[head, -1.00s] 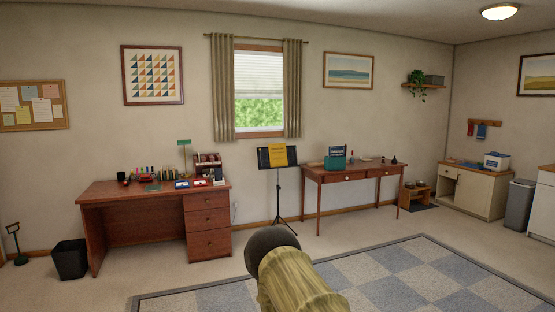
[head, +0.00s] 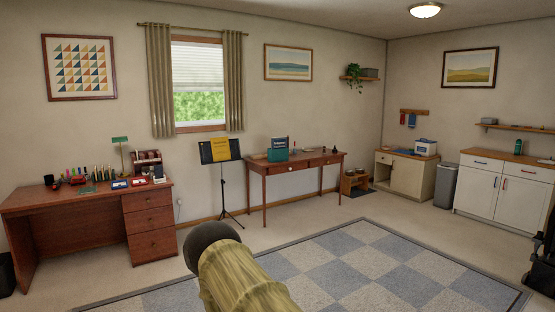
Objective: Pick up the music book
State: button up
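A yellow book (head: 220,149) rests upright on the black music stand (head: 233,150), between the desk and the side table. Its cover print is too small to read. A second book with a dark blue cover (head: 281,142) stands in a teal holder (head: 277,155) on the side table. I cannot tell for certain which is the music book; the yellow one is on the stand. A part of my arm shows at the bottom centre, well short of the stand. My gripper is not in view.
A wooden desk (head: 80,205) with pens and small items stands left, and a slim wooden table (head: 306,168) stands right of the stand. A checkered rug (head: 370,262) covers open floor ahead. White cabinets (head: 503,190) and a grey bin (head: 445,186) stand at the right.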

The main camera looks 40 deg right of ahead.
aim_at(220, 146)
jog(key=z, duration=0.2)
jog(key=i, duration=0.5)
jog(key=z, duration=0.85)
jog(key=i, duration=1.8)
jog(key=z, duration=0.85)
jog(key=i, duration=4.1)
jog(key=u, duration=0.8)
jog(key=i, duration=1.65)
jog(key=u, duration=1.5)
jog(key=i, duration=1.05)
jog(key=u, duration=0.6)
